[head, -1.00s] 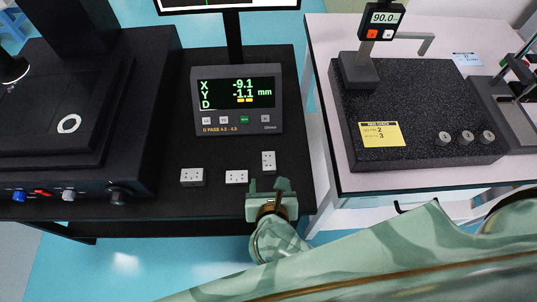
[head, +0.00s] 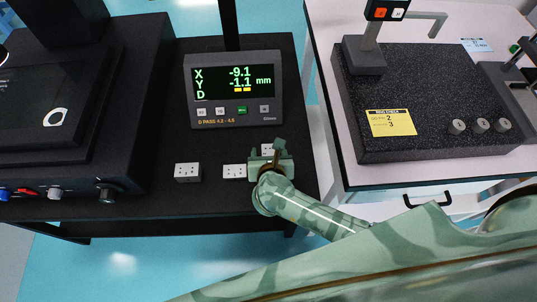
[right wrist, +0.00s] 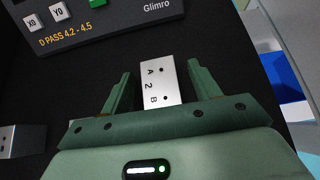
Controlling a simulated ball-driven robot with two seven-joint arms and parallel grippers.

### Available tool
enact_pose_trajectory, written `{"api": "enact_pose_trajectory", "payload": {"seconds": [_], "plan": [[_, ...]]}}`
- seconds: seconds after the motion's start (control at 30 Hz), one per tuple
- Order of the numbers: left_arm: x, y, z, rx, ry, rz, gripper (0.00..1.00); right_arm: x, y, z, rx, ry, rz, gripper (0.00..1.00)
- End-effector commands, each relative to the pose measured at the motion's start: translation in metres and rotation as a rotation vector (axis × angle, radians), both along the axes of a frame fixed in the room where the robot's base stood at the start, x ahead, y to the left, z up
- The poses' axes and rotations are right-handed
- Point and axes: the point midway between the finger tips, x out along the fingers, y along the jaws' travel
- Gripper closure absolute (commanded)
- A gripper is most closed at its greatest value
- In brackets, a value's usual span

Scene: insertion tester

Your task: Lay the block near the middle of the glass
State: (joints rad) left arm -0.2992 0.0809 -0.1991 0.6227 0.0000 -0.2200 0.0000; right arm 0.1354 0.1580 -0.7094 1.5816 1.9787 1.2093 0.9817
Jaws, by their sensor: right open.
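A pale block (head: 267,148) marked "A 2 B" lies on the black bench below the readout, partly hidden by my right gripper (head: 266,151). In the right wrist view the block (right wrist: 157,83) lies between the two green fingers of the open right gripper (right wrist: 159,70), with dark gaps on both sides. Two similar blocks lie to its left, one close by (head: 234,171) and one farther left (head: 188,172). My left gripper is not in view.
A readout box (head: 236,90) stands behind the blocks. The stage's front has several knobs (head: 107,193). A white table (head: 330,140) with a black granite slab (head: 430,100) is at right, across a gap. Bare bench lies between stage and readout.

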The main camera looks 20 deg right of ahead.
Motion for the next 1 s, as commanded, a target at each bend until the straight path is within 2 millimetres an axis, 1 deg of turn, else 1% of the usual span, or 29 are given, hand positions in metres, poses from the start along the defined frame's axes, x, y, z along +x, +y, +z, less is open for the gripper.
{"api": "enact_pose_trajectory", "payload": {"seconds": [0.07, 0.1, 0.17, 0.2, 0.27, 0.3, 0.53, 0.67, 0.77, 0.87, 0.97, 1.0], "plan": [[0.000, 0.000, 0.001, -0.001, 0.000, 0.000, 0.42, 0.000, 0.000, 0.001, 0.000, 0.000, 0.000, 0.38], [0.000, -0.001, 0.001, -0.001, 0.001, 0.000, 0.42, 0.000, 0.000, 0.001, 0.000, -0.001, 0.000, 0.44], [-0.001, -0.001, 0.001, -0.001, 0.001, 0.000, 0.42, 0.000, 0.000, 0.001, 0.000, 0.000, 0.000, 0.60], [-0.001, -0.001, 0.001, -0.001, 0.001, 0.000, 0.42, 0.000, 0.000, 0.001, 0.000, 0.000, 0.000, 0.72], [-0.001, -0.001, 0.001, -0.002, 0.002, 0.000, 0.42, 0.000, 0.000, 0.001, 0.000, 0.000, 0.000, 0.88], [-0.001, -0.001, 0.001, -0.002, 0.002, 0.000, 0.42, 0.000, 0.000, 0.001, 0.000, 0.000, 0.000, 0.92], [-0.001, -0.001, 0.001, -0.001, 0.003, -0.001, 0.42, 0.000, 0.000, 0.002, 0.000, -0.001, 0.001, 0.92], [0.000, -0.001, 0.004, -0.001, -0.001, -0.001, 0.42, 0.000, 0.001, 0.008, 0.001, -0.003, 0.000, 0.92], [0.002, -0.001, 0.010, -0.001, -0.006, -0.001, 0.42, 0.000, 0.001, 0.020, 0.003, -0.004, 0.000, 0.92], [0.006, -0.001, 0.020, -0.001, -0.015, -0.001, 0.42, 0.000, 0.001, 0.041, 0.004, -0.006, 0.000, 0.92], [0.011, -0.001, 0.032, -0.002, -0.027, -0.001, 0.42, -0.017, -0.011, 0.062, 0.001, -0.006, 0.001, 0.92], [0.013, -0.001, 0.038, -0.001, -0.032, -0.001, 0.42, -0.025, -0.015, 0.073, 0.002, -0.006, -0.001, 0.92]]}}
